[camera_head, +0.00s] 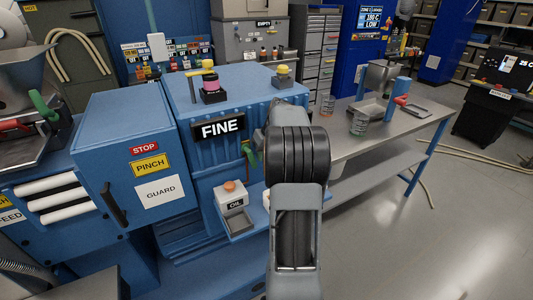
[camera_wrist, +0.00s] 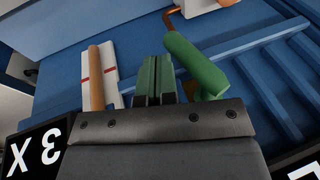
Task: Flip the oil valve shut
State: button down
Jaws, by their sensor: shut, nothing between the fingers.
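A green handle (camera_wrist: 196,66) lies slanted in the wrist view, beside a bent copper-coloured pipe (camera_wrist: 171,22); it looks like the valve lever. My gripper (camera_wrist: 157,62) is shut and empty, its two green fingers together just left of the handle. A narrow gap shows between fingertips and handle; touching lower down cannot be told. In the head view, a white box marked OIL (camera_head: 234,203) with an orange knob (camera_head: 230,186) sits on a blue ledge below the FINE sign (camera_head: 220,128). A small green part (camera_head: 250,158) shows beside my arm, which hides my gripper there.
An amber rod (camera_wrist: 95,78) stands before a white plate with red marks, left of my fingers. The blue guard box (camera_head: 135,150) is left of the OIL box. A grey workbench (camera_head: 385,135) stands right. Open floor (camera_head: 440,220) lies at lower right.

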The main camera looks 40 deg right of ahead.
jog(key=s+d+r, duration=0.3)
jog(key=s+d, duration=0.3)
jog(key=d, duration=0.6)
jog(key=shift+d+r, duration=0.15)
dwell(0.4)
